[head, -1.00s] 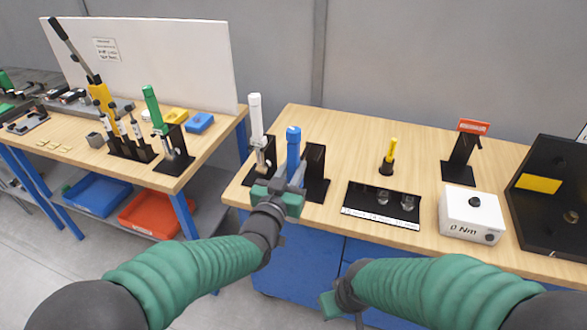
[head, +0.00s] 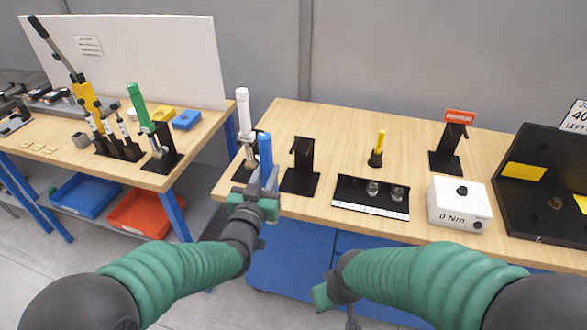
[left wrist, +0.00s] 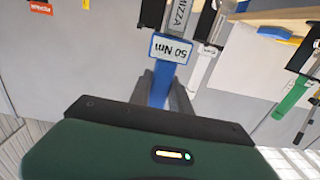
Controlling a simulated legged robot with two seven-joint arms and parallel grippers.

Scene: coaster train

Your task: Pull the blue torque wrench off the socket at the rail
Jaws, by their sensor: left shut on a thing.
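The blue torque wrench (head: 265,150) stands about upright in my left gripper (head: 262,186), at the front left corner of the right table. The gripper is shut on it. In the left wrist view the blue wrench (left wrist: 172,48) runs between the fingers and carries a label reading 50 Nm, upside down. Its lower end is largely hidden by the gripper in the head view, and I see no socket on it. I cannot make out a rail. My right gripper (head: 322,297) is low in front of the right table; its fingers are not clear.
Just behind the blue wrench stands a white wrench (head: 242,120) in a black holder. An empty black stand (head: 302,165) is to its right. Further right are a socket tray (head: 345,196), a 0 Nm box (head: 450,210) and a black panel (head: 530,215). A green wrench (head: 138,105) stands left.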

